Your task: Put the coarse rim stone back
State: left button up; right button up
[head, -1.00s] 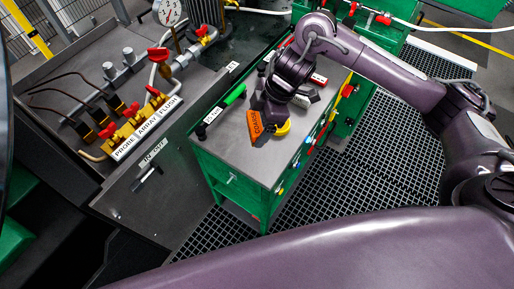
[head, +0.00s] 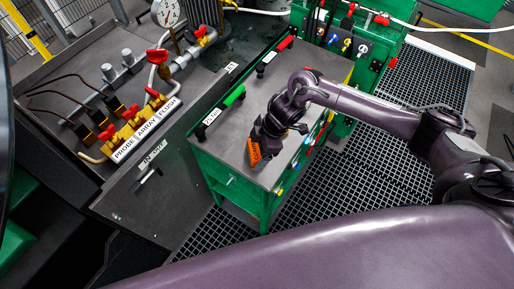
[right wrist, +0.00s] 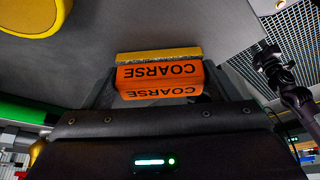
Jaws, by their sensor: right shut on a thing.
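The coarse rim stone (head: 254,154) is an orange block over the near part of the green cart's grey top (head: 238,127). In the right wrist view the stone (right wrist: 160,84) shows the word COARSE on two faces and a yellow strip along its far edge. My right gripper (head: 259,146) is shut on it, pointing down. The dark gripper body hides the stone's rear part. I cannot tell whether the stone touches the cart top. My left gripper is not in view.
A green-handled tool (head: 234,96) lies along the cart's left edge, with a red-handled one (head: 286,43) farther back. A yellow round thing (right wrist: 35,14) is at the right wrist view's top left. A bench with valves (head: 135,118) stands left.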

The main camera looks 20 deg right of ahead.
jog(key=shift+f, duration=0.1)
jog(key=o, duration=0.8)
jog(key=shift+r, duration=0.3)
jog(key=b+v, duration=0.1)
jog(key=v, duration=1)
jog(key=shift+d+r+b, duration=0.15)
jog(key=shift+r+b, duration=0.2)
jog(key=shift+b, duration=0.05)
